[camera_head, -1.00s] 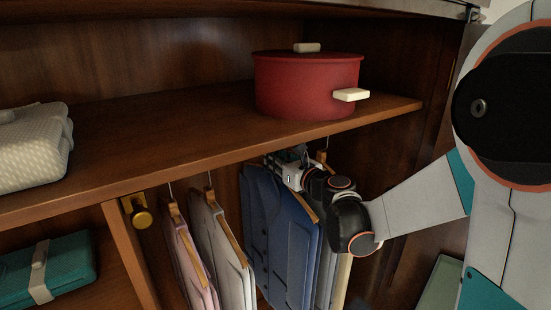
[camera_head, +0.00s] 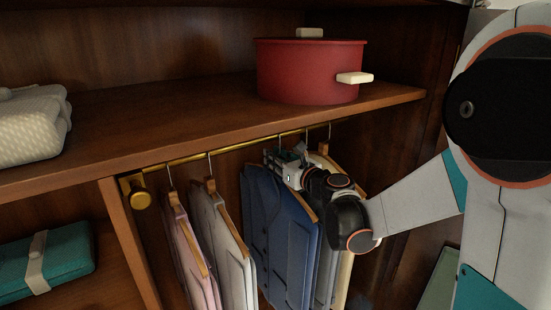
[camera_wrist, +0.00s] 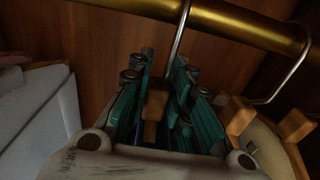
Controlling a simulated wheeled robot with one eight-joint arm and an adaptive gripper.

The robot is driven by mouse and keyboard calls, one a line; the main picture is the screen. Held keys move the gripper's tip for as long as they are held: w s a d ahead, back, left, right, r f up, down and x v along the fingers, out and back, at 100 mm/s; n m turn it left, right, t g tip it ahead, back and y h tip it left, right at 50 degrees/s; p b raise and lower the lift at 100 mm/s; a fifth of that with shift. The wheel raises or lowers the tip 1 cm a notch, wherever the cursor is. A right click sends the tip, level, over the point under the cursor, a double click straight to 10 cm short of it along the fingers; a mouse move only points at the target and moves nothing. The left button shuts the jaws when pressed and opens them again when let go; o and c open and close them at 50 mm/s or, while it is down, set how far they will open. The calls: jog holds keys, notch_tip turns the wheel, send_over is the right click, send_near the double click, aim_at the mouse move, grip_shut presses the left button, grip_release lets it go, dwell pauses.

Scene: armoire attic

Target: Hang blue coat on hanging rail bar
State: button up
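The blue coat (camera_head: 285,240) hangs upright on a wooden hanger below the shelf, between a grey coat and another light coat. The gold rail bar (camera_head: 235,147) runs under the shelf, and it crosses the top of the wrist view (camera_wrist: 235,24). My gripper (camera_head: 281,160) is at the top of the blue coat, just below the bar. In the wrist view its green fingers (camera_wrist: 160,105) are closed around the wooden neck of the hanger (camera_wrist: 155,112). The metal hook (camera_wrist: 178,48) rises across the bar; its top is cut off, so I cannot tell whether it rests on the bar.
A pink coat (camera_head: 188,255) and a grey coat (camera_head: 222,250) hang to the left, and a light coat (camera_head: 330,265) hangs close on the right. A red pot (camera_head: 308,75) stands on the shelf (camera_head: 190,112) above. The wooden divider (camera_head: 130,245) bounds the left side.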

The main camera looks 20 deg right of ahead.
jog(key=o, duration=0.4)
jog(key=shift+c, duration=0.2)
jog(key=v, duration=1.2)
jog(key=s+a+f+n+g+b, duration=0.25)
jog(key=a+f+n, duration=0.2)
jog(key=n, duration=0.25)
jog(key=s+a+f+n+g+b, duration=0.2)
jog(key=a+f+n+g+b, duration=0.1)
jog(key=a+n, duration=0.4)
jog(key=s+d+f+n+g+h+b, duration=0.2)
jog(key=s+f+n+b, duration=0.3)
jog(key=s+f+n, duration=0.4)
jog(key=s+d+f+n+g+h+b, duration=0.2)
jog(key=s+f+n+b, duration=0.4)
jog(key=s+f+n, duration=0.3)
jog(key=shift+s+d+h, duration=0.6)
jog(key=shift+d+h, duration=0.1)
jog(key=shift+d, duration=0.65)
